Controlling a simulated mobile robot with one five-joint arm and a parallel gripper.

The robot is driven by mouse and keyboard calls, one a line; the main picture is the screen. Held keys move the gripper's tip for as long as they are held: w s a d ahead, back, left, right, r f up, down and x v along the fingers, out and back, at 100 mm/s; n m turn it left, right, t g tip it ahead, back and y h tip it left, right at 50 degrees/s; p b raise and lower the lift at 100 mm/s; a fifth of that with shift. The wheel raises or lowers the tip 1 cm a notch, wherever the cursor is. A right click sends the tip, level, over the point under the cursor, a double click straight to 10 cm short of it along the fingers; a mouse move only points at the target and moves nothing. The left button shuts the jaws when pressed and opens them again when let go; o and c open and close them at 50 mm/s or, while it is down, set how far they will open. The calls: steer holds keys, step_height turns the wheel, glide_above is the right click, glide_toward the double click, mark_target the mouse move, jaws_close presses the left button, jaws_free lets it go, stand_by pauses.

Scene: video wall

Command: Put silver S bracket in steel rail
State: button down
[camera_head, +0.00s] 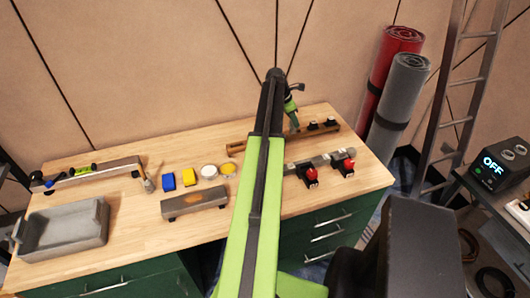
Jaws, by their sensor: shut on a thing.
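My gripper (294,122) is at the far end of my green and black arm, low over the back right of the bench. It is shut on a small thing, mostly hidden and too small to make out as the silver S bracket. A brown rail (238,148) lies under and beside the gripper, with black pieces at its right end. A grey metal rail (322,160) lies nearer, right of my arm, carrying two red and black pieces. Another pale metal rail (115,165) lies at the left with green and black pieces. I cannot tell which is the steel rail.
A grey tray (62,250) stands at the bench's front left. A grey block (194,206), a blue block (168,181), a yellow block (189,178) and round white and yellow pieces lie mid-bench. The wall is close behind. Rolled mats (398,95) and a ladder stand right.

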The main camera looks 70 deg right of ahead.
steer(key=w+a, duration=0.2)
steer(key=a, duration=1)
steer(key=w+a, duration=0.3)
steer(key=a, duration=0.8)
steer(key=shift+s+d+f+b, duration=0.1)
steer(key=shift+s+f+b, duration=0.05)
steer(key=shift+f+b, duration=1.15)
steer(key=shift+s+f+b, duration=0.1)
steer(key=shift+f+b, duration=1.2)
steer(key=shift+f, duration=0.2)
steer(key=shift+f+b, duration=0.2)
steer(key=shift+b, duration=0.2)
steer(key=shift+f, duration=0.2)
steer(key=shift+f+b, duration=0.6)
steer(key=shift+b, duration=0.2)
steer(key=shift+f, duration=0.15)
steer(key=shift+f+b, duration=0.55)
steer(key=shift+b, duration=0.15)
